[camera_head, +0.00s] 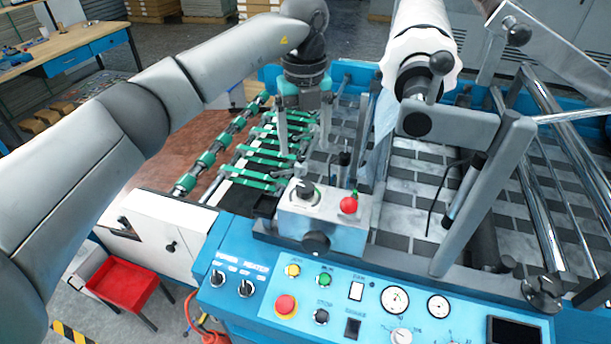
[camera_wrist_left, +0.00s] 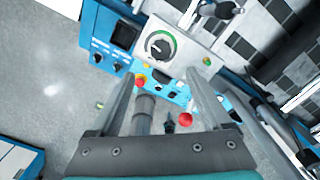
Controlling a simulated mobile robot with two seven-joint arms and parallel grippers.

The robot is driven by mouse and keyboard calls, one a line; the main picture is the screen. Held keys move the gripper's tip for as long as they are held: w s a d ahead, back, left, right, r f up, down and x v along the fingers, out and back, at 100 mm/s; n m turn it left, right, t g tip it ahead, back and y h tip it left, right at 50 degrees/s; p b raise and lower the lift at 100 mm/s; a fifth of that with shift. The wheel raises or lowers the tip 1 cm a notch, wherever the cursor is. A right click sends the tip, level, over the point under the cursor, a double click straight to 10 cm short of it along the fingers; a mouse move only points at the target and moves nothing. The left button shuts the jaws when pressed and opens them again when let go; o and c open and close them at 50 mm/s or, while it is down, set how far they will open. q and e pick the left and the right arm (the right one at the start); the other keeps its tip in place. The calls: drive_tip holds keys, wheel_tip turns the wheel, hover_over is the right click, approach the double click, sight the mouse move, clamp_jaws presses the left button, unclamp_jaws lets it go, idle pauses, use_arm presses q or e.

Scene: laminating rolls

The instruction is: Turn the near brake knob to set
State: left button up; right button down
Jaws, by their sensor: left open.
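A black knob (camera_head: 305,190) sits on top of a pale grey box on the near side of the machine; it looks like the near brake knob. In the left wrist view a black dial knob (camera_wrist_left: 159,46) on a round white face with a green arc shows beyond the fingertips. Its setting is too small to read. My left gripper (camera_head: 304,148) points down above and behind the box, its fingers apart and empty. In the wrist view the left gripper (camera_wrist_left: 165,75) has open space between its fingers. My right gripper is not seen.
A red button (camera_head: 349,204) sits beside the knob on the box. The blue control panel (camera_head: 262,318) with switches and gauges lies in front. A large white roll (camera_head: 420,35) and metal arms stand to the right. Green-wheeled rollers (camera_head: 250,165) lie behind left.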

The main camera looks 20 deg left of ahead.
sight(305, 186)
use_arm(q)
wheel_tip(305, 186, down, 10)
drive_tip(key=shift+w+p, duration=0.1)
drive_tip(key=shift+p, duration=0.7)
drive_tip(key=shift+f, duration=0.6)
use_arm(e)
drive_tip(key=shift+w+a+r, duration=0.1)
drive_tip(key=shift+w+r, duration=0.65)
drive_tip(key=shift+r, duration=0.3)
use_arm(q)
drive_tip(key=shift+c, duration=0.4)
clamp_jaws()
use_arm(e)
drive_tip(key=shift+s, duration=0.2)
